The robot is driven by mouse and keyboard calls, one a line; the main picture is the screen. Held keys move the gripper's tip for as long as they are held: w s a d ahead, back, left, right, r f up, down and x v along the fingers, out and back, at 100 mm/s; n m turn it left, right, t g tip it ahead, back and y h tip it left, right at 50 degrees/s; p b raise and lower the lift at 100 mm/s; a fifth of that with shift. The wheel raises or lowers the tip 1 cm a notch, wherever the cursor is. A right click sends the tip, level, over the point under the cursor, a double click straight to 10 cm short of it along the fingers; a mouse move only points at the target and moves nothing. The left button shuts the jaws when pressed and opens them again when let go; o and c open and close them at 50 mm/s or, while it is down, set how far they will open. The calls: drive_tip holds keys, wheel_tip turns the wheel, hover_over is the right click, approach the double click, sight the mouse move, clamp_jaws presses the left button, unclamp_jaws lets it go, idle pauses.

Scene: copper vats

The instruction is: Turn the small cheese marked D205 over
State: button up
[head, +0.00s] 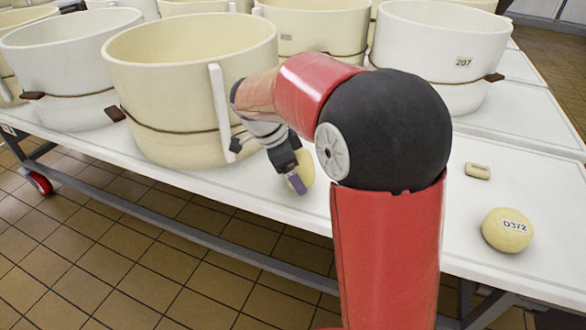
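A small pale yellow cheese (307,167) is at my gripper (298,184), near the front edge of the white table, in front of the vats. It looks taller than wide, but my gripper hides its left part. No marking shows on it, so I cannot read D205. One dark finger with a purple tip lies against or in front of the cheese. The other finger is hidden, so I cannot tell whether my gripper is closed on it or whether the cheese touches the table.
Another small round cheese marked D372 (507,230) lies on the table at the right, with a small beige block (477,171) behind it. A large cream vat (180,100) stands just left of my gripper. More vats, one marked 207 (440,50), stand behind.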

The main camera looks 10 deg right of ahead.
drive_tip(key=shift+f+b, duration=0.35)
idle(0.3)
drive_tip(key=o, duration=1.1)
drive_tip(key=shift+o, duration=0.2)
drive_tip(key=shift+r, duration=0.1)
drive_tip(key=p+v, duration=0.1)
drive_tip(key=v, duration=0.7)
drive_tip(key=s+d+n+t+y+p, duration=0.1)
drive_tip(key=s+d+n+t+y, duration=0.1)
drive_tip(key=s+n, duration=0.7)
drive_tip(key=s+d+n+t+y, duration=0.2)
drive_tip(key=s+n+t, duration=0.1)
drive_tip(key=s+n, duration=0.6)
drive_tip(key=s, duration=0.4)
drive_tip(key=shift+d+t+y+p, duration=0.25)
drive_tip(key=shift+t+y+p, duration=0.05)
drive_tip(key=shift+p, duration=0.1)
